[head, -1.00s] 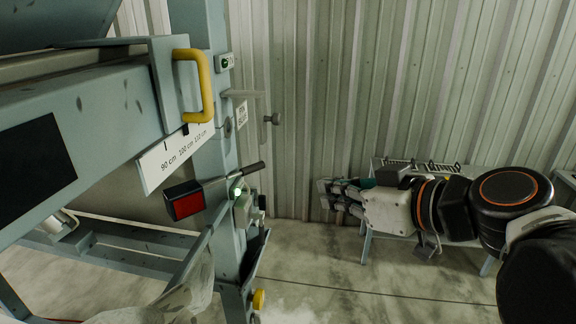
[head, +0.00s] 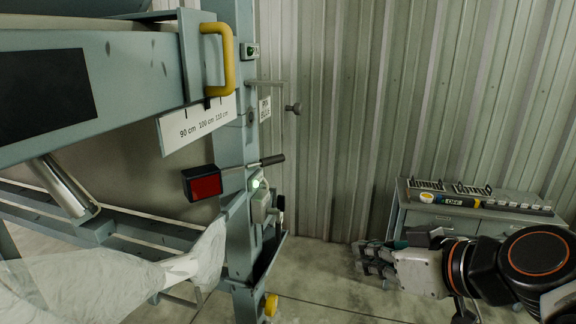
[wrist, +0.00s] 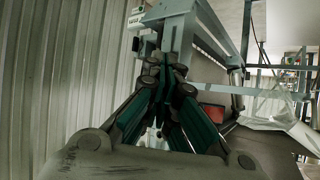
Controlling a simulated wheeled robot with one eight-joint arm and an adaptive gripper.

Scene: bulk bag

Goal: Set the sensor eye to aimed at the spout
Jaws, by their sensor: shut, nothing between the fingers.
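The sensor eye (head: 203,184) is a black box with a red face on the teal post in the head view. A dark lever handle (head: 270,161) sticks out from it to the right. Its red face also shows in the wrist view (wrist: 212,113), partly behind my fingers. A pale, translucent bag (head: 100,290) narrows to a spout-like neck (head: 190,262) below and left of the sensor eye. My gripper (head: 362,262) is shut and empty, low and to the right of the post, clear of the handle. In the wrist view my fingers (wrist: 165,72) meet in front of the post.
A grey cabinet (head: 450,218) with racks stands by the corrugated wall. Floor between post and cabinet is open.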

